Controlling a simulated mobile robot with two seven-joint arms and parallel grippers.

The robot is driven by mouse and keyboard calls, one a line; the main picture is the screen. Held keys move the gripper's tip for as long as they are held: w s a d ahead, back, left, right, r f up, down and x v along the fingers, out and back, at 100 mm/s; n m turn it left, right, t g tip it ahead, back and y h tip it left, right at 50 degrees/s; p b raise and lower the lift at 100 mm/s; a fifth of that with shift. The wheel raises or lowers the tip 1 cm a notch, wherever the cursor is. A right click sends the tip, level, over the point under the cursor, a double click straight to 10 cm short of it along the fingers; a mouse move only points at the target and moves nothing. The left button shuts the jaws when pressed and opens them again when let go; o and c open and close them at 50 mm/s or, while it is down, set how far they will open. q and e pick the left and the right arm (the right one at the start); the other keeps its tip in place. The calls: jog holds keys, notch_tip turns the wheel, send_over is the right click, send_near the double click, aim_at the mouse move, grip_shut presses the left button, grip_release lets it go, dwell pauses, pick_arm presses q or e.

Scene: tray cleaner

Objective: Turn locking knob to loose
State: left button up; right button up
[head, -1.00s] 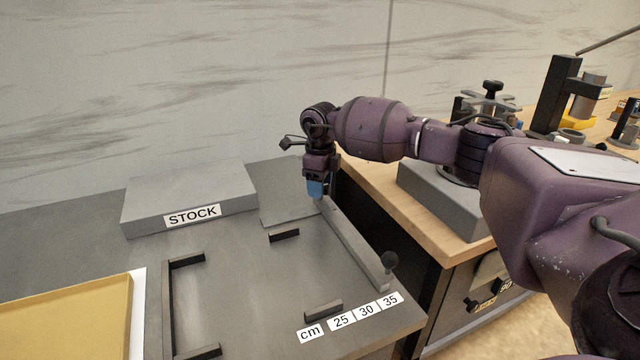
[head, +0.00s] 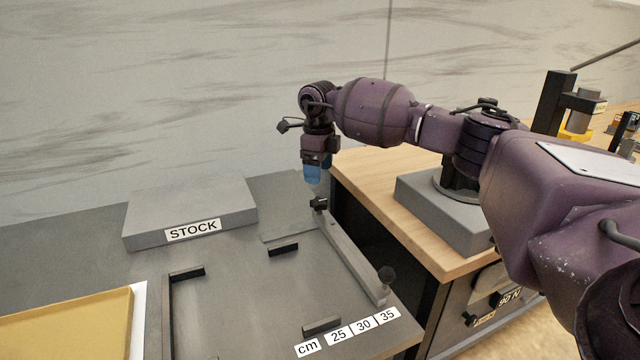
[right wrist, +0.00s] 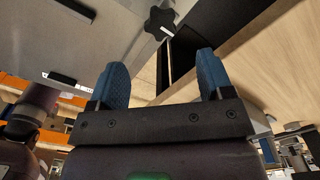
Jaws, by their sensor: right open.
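The locking knob (head: 318,203) is a small black star-shaped knob at the far end of a grey sliding bar (head: 350,252) on the grey bench. In the right wrist view the knob (right wrist: 160,22) shows beyond the fingertips, a little left of the middle between them. My right gripper (head: 313,177) points down just above the knob, apart from it. Its blue fingers (right wrist: 163,72) are open with nothing between them. My left gripper is not in view.
A grey STOCK block (head: 190,212) stands at the back left. Black stops (head: 284,250) and a cm scale (head: 350,332) lie on the bench. A yellow tray (head: 70,325) is at front left. A wooden-topped cabinet (head: 372,180) with devices stands to the right.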

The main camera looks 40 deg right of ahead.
notch_tip(320, 180, up, 2)
jog(key=shift+r, duration=0.1)
dwell(0.5)
jog(key=shift+r, duration=0.1)
